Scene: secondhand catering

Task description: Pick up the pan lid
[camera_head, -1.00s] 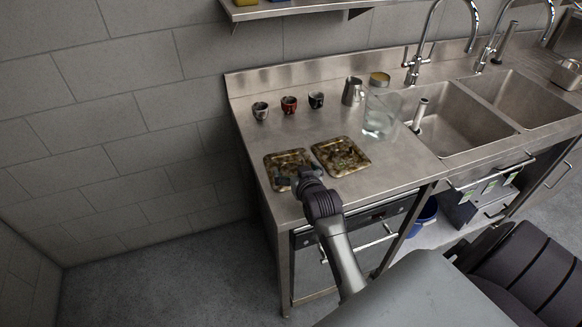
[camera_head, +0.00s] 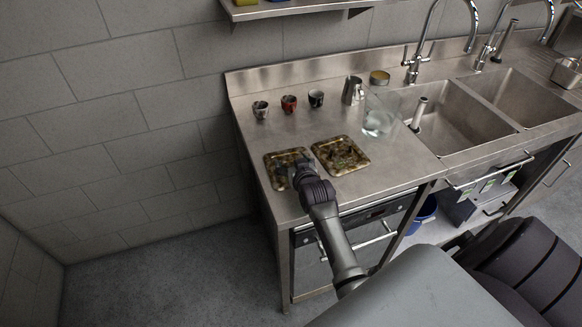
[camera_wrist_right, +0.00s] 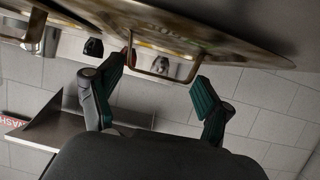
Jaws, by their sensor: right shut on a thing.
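Two square, dark patterned pieces with pale rims lie side by side on the steel counter. The left one, which I take as the pan lid (camera_head: 279,172), is partly covered by my right gripper (camera_head: 301,166). The other patterned piece (camera_head: 341,155) lies just to its right. In the right wrist view, the lid's patterned surface (camera_wrist_right: 190,38) fills the top, and a thin loop handle (camera_wrist_right: 157,71) shows between the fingers of my right gripper (camera_wrist_right: 165,80). It is shut on the lid; the exact contact is hard to see. My left gripper is out of view.
Three small cups (camera_head: 289,104), a metal jug (camera_head: 353,91), a clear glass vessel (camera_head: 378,122) and a round tin (camera_head: 379,78) stand on the counter (camera_head: 310,134) behind. The sinks (camera_head: 455,118) are to the right. A wall shelf (camera_head: 290,8) hangs above.

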